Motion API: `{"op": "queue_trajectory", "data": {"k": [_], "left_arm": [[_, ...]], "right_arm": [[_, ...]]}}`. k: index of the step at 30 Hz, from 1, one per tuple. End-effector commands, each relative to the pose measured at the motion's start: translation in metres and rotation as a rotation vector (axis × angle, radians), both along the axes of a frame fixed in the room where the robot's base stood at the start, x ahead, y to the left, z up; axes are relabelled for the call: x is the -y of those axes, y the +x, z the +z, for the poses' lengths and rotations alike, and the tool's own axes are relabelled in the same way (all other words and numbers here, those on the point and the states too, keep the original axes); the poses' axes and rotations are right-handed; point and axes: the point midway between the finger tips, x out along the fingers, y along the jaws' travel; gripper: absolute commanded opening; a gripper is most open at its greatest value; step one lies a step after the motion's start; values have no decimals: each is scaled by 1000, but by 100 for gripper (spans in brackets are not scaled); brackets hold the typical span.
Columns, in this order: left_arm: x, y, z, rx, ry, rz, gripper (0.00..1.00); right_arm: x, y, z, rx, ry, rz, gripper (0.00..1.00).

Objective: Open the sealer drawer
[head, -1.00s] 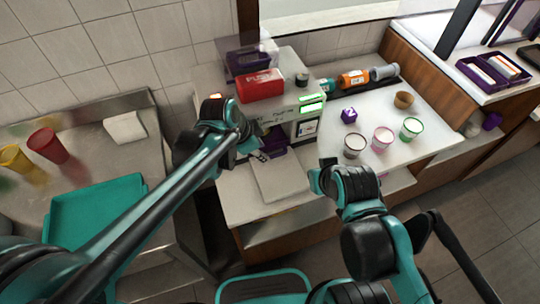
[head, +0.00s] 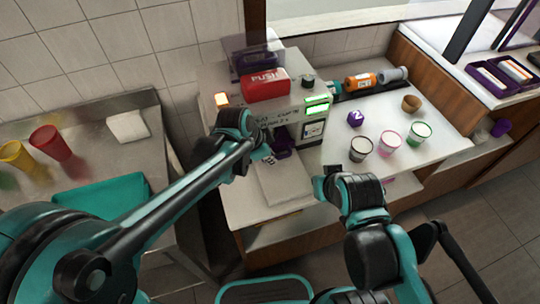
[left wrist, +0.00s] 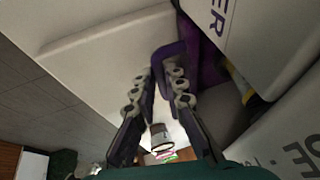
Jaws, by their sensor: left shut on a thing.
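The sealer (head: 296,108) is a white machine with a red PUSH block on top and green displays. Its purple drawer (head: 281,146) shows in the dark opening at the front, above a white base plate (head: 284,185). In the left wrist view, a purple loop handle (left wrist: 166,48) lies between the finger ends. My left gripper (head: 265,152) is at the front of the opening, and its fingers are closed on this handle; it also shows in the left wrist view (left wrist: 165,80). My right gripper (head: 322,187) hangs right of the base plate, away from the sealer; its finger opening is unclear.
Several things stand right of the sealer: three topping cups (head: 389,143), a purple cube (head: 355,118), a brown bowl (head: 411,103) and bottles (head: 360,81). At left, a metal table holds a teal tray (head: 100,196), red and yellow cups and a white cloth (head: 128,126).

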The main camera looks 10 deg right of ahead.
Motion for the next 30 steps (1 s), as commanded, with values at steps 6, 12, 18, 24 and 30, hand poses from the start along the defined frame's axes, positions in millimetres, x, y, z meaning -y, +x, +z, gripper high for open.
{"op": "queue_trajectory", "data": {"k": [6, 12, 18, 24, 30], "left_arm": [[2, -11, 1, -1, 0, -1, 0], [9, -45, 1, 0, 1, -4, 0], [17, -89, 2, 0, 2, -5, 0], [24, -127, 1, 0, 1, -5, 0], [29, -150, 1, 0, 1, -3, 0]], "right_arm": [[0, 0, 3, 0, 0, 0, 0], [0, 0, 10, 0, 0, 0, 0], [0, 0, 19, 0, 0, 0, 0], [0, 0, 26, 0, 0, 0, 0], [0, 0, 30, 0, 0, 0, 0]]}}
